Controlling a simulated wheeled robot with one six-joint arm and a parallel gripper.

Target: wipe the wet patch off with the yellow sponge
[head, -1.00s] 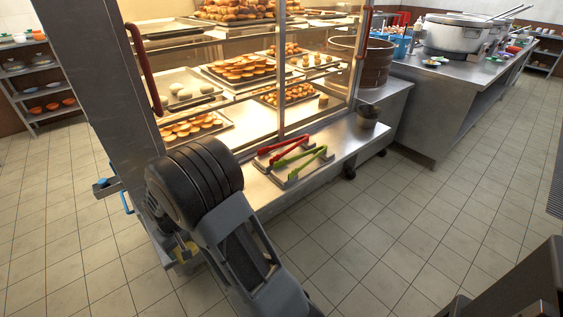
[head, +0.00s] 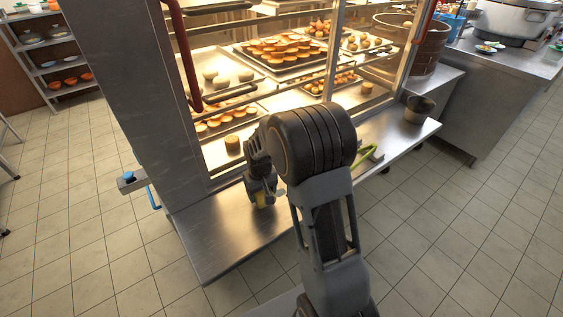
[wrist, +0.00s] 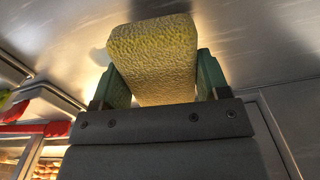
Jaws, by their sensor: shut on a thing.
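My gripper (wrist: 158,85) is shut on the yellow sponge (wrist: 155,55), which sits between its green finger pads in the wrist view. In the head view my gripper (head: 262,190) points down over the steel shelf (head: 205,235) in front of the lit display case, with a bit of the sponge (head: 262,201) showing below it. I cannot tell whether the sponge touches the steel. The wet patch cannot be told apart from the reflections on the steel; my arm hides part of the shelf.
Green tongs (head: 366,155) lie right of my arm, partly hidden; red tongs (wrist: 35,127) show in the wrist view. A small dark pot (head: 418,108) stands at the shelf's right end. The case's upright post (head: 135,95) stands to the left. The shelf's left part is bare.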

